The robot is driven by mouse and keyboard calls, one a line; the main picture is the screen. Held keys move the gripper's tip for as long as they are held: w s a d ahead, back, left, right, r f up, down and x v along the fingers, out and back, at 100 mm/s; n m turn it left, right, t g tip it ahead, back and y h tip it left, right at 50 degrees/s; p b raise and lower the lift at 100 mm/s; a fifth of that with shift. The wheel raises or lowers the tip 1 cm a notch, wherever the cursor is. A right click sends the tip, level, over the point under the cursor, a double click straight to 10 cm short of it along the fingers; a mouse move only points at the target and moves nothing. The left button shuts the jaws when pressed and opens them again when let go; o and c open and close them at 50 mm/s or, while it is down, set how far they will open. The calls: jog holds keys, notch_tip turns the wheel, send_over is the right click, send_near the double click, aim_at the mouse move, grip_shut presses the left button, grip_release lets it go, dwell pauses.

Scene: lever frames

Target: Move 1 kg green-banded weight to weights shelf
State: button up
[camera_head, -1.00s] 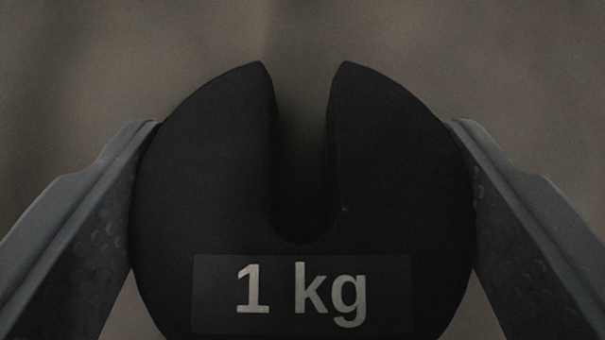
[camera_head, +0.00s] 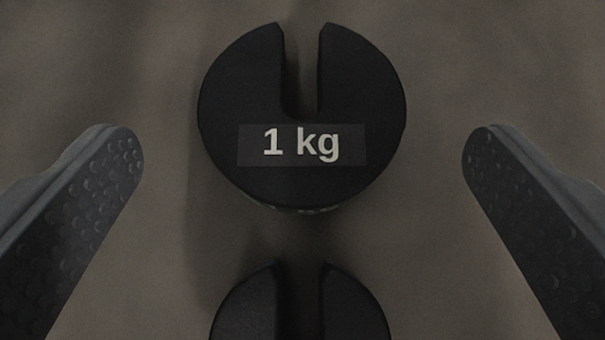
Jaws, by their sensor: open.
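A round black slotted weight (camera_head: 302,95) with a "1 kg" label lies flat in the upper middle of the head camera view. Its slot opens toward the top of the picture. A thin, paler strip shows at its lower edge, but its colour is too dark to tell. My gripper (camera_head: 302,150) is open and empty.
A second black slotted weight (camera_head: 245,308) shows at the bottom edge, partly cut off, below the first with a small gap. The plain brown-grey surface (camera_head: 500,60) around them is bare.

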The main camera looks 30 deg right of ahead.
jog(key=p+v, duration=0.1)
jog(key=v, duration=0.5)
jog(key=shift+a+r, duration=0.1)
jog(key=shift+r, duration=0.05)
